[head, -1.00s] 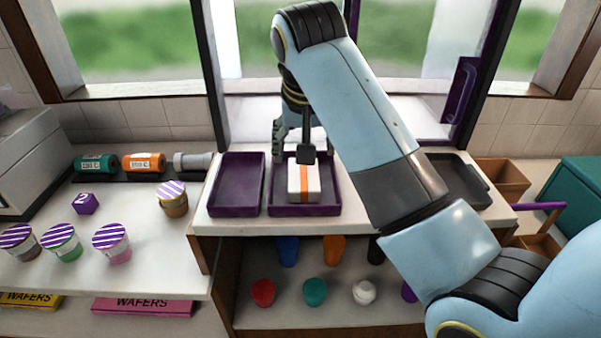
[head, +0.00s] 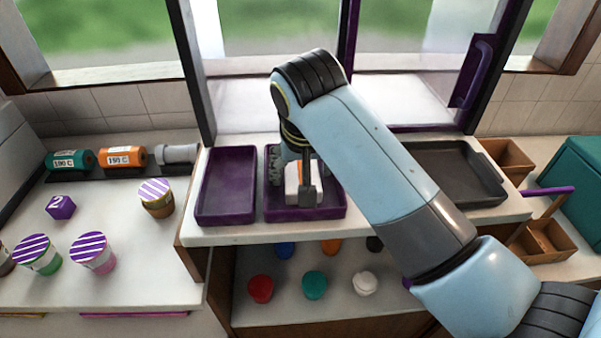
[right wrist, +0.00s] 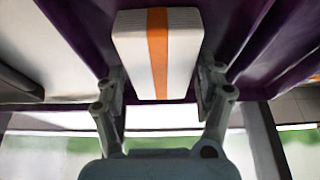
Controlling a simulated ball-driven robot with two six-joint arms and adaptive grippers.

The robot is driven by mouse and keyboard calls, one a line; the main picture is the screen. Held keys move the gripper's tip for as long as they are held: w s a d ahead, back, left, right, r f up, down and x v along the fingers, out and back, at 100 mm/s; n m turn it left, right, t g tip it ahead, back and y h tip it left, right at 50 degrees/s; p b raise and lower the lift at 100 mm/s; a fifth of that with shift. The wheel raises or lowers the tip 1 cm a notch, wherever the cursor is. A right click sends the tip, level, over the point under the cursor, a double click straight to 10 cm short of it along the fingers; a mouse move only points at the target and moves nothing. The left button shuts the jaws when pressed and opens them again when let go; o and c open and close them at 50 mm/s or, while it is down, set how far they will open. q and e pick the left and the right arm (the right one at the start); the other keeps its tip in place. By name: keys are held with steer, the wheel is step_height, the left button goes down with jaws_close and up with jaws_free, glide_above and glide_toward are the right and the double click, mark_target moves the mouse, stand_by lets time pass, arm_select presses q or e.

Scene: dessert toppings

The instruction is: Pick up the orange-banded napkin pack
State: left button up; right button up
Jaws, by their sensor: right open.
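The napkin pack (head: 292,184) is a white block with an orange band. It sits in the right one of two purple trays (head: 318,213), partly hidden by my right gripper in the head view. My right gripper (head: 291,178) reaches down over that tray with its fingers on either side of the pack. My left gripper is not in view.
An empty purple tray (head: 226,186) stands just left, and a dark tray (head: 462,173) stands right behind my arm. Striped-lid cups (head: 92,252) and a purple cube (head: 60,207) are on the left counter. A window frame rises behind the trays.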

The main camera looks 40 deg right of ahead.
mark_target(301, 167)
steer(key=shift+w+f, duration=0.1)
steer(key=shift+w, duration=0.05)
steer(key=shift+w+d+f, duration=0.1)
steer(key=shift+d, duration=0.05)
steer(key=c, duration=0.6)
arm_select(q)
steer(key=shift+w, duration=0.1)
arm_select(e)
steer(key=shift+c, duration=0.8)
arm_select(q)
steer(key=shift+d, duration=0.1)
arm_select(e)
steer(key=shift+r, duration=0.75)
step_height(301, 167, up, 3)
steer(key=shift+r+b, duration=0.1)
steer(key=shift+b, duration=0.5)
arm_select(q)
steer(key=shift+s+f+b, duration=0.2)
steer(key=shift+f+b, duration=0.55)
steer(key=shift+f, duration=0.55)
arm_select(e)
steer(key=s+d+r, duration=0.4)
steer(key=d+r, duration=0.2)
steer(key=d, duration=0.4)
steer(key=shift+s+d+r, duration=0.25)
steer(key=shift+d+r, duration=0.05)
steer(key=shift+d, duration=0.1)
